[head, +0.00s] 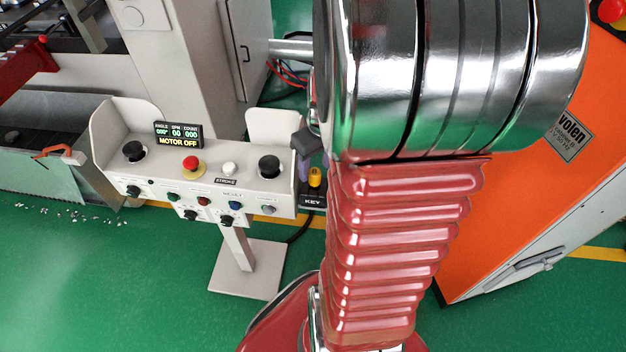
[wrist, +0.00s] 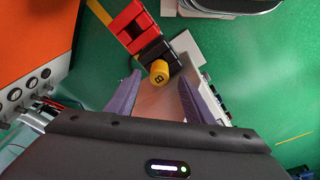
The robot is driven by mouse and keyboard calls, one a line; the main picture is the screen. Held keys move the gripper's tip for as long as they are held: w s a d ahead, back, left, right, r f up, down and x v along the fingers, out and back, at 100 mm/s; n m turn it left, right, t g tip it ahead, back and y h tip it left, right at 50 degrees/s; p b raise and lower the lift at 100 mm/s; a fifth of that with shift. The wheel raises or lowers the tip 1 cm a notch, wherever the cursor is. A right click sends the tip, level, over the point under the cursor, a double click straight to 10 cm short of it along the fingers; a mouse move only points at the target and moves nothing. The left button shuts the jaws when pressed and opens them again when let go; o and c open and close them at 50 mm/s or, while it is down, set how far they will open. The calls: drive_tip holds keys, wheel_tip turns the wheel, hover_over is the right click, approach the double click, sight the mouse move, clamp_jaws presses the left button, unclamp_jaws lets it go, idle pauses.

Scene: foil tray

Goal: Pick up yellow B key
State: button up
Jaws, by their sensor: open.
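The yellow B key (wrist: 159,73) shows in the wrist view with a dark B on its round end. It sits at a black holder (wrist: 158,52) and lies between and just beyond my fingertips. In the head view the yellow key (head: 315,177) stands above a black block labelled KEY (head: 313,200), at the right end of the control panel. My gripper (wrist: 158,80) has two purple fingers, open and apart, one on each side of the key. In the head view my gripper (head: 305,150) is partly hidden behind my arm, close above the key.
The grey control panel (head: 225,198) with buttons and a "MOTOR OFF" display (head: 178,136) stands left of the key. A red holder (wrist: 133,27) adjoins the black one. An orange cabinet (head: 535,165) stands at the right. Green floor (head: 120,290) is clear in front.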

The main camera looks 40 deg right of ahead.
drive_tip(key=shift+w+d+f, duration=0.1)
drive_tip(key=shift+w+f, duration=0.05)
drive_tip(key=shift+f, duration=0.75)
drive_tip(key=shift+w+f, duration=0.1)
drive_tip(key=shift+f, duration=0.8)
drive_tip(key=c, duration=1.2)
drive_tip(key=shift+o, duration=0.2)
drive_tip(key=shift+r, duration=0.15)
wheel_tip(320, 180, up, 18)
wheel_tip(320, 180, up, 5)
hover_over(315, 171)
drive_tip(key=shift+s+r, duration=0.1)
idle(0.9)
